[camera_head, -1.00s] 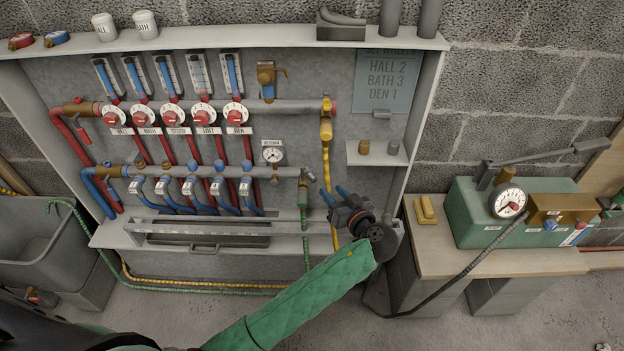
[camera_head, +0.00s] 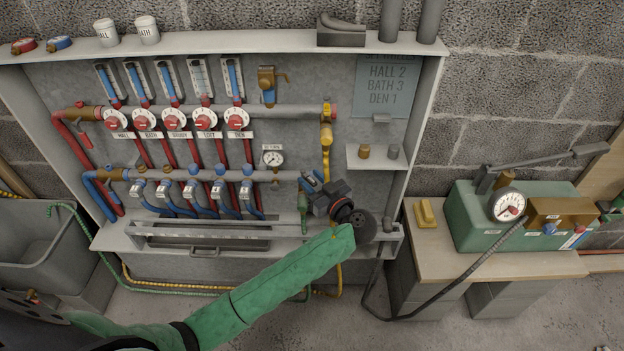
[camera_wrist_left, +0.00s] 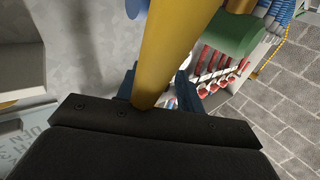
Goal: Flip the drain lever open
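The drain outlet with its green hose fitting (camera_head: 303,201) hangs under the right end of the lower manifold (camera_head: 235,175). The lever is not clearly seen now; my gripper covers that spot. My left gripper (camera_head: 314,180) has its two blue fingers apart, with nothing seen held between them. In the head view its fingertips overlap the manifold's right end, just above the green fitting; contact cannot be told. In the left wrist view, a thick yellow hose (camera_wrist_left: 175,50) crosses close in front, partly hiding the fingers, and a green cylinder (camera_wrist_left: 228,35) lies beside it. My right gripper is out of view.
The yellow hose (camera_head: 327,165) runs down from the yellow valve (camera_head: 326,132), close by my left gripper. A small shelf (camera_head: 375,160) with two fittings is to the upper right. A bench with a green pump box (camera_head: 475,228) stands at right, a grey sink (camera_head: 35,240) at left.

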